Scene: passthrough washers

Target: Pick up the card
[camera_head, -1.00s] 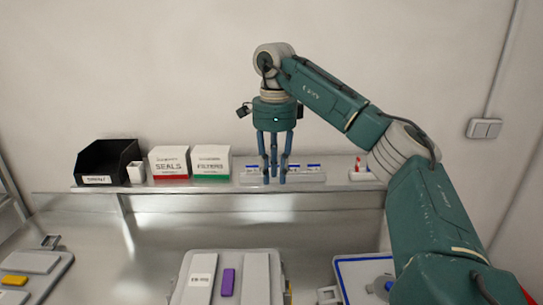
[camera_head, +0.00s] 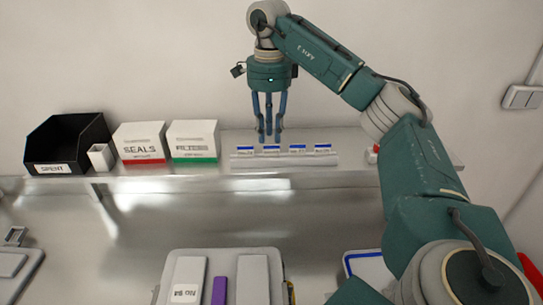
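One card (camera_head: 298,149) is right of my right gripper's fingers; I cannot tell which card the task means. My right gripper (camera_head: 269,138) points straight down, with its blue fingers apart and nothing visible between them. Its tips show just above the left-middle cards (camera_head: 271,150); contact cannot be told from this view. My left gripper is out of view.
The steel shelf (camera_head: 340,178) also holds a black SPENT bin (camera_head: 62,145), a small white cup (camera_head: 101,157), a SEALS box (camera_head: 140,143) and a FILTERS box (camera_head: 193,141). Below is a grey tray (camera_head: 222,256) with a purple block (camera_head: 219,290). My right arm covers the right side.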

